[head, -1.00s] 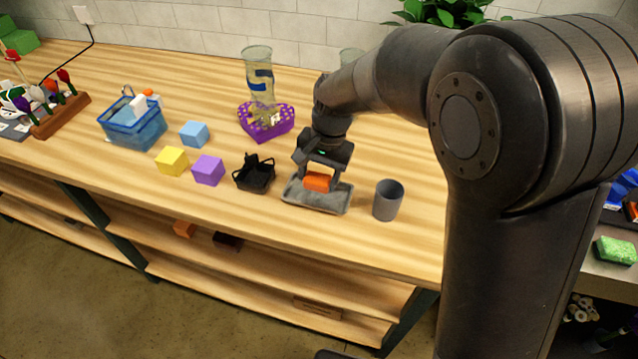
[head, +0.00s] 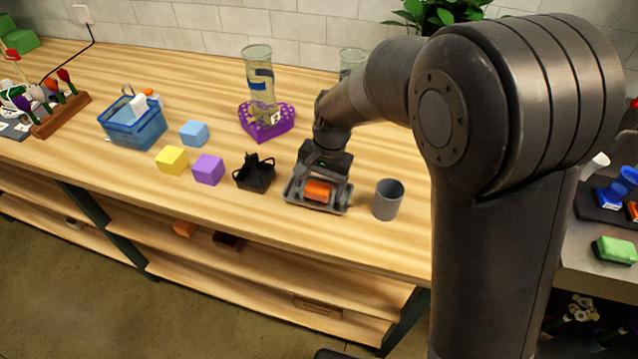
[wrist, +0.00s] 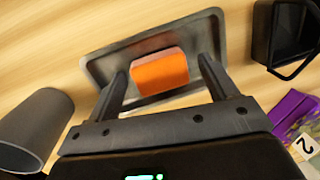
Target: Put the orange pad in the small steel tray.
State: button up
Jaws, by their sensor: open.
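The orange pad (head: 318,191) lies in the small steel tray (head: 333,210), a shallow grey tray near the front of the wooden table. In the wrist view the pad (wrist: 160,73) rests on the floor of the tray (wrist: 97,67). My gripper (head: 318,188) is open, low over the tray. In the wrist view its two fingers (wrist: 162,80) stand on either side of the pad, with a gap visible on each side. The fingers partly cover the tray's near edge.
A grey cup (head: 388,200) stands just right of the tray, and a black basket (head: 254,175) stands just left. Purple (head: 208,169), yellow (head: 172,160) and blue (head: 194,133) blocks lie farther left. A purple heart-shaped basket (head: 267,124) is behind. Bare table lies in front of the blocks.

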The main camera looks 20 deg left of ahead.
aim_at(326, 185)
notch_tip(326, 185, up, 11)
jog(key=w+d, duration=0.1)
jog(key=s+d+r+t, duration=0.1)
jog(key=d+r, duration=0.4)
jog(key=d, duration=0.3)
jog(key=s+d+r+t, duration=0.1)
jog(key=s+d+t, duration=0.1)
jog(key=s+d, duration=0.5)
jog(key=s+d+r+t+h, duration=0.1)
jog(key=s+d+t, duration=0.2)
jog(key=s+d, duration=0.5)
jog(key=d, duration=0.6)
jog(key=shift+d+n+t+h, duration=0.3)
jog(key=shift+d, duration=0.05)
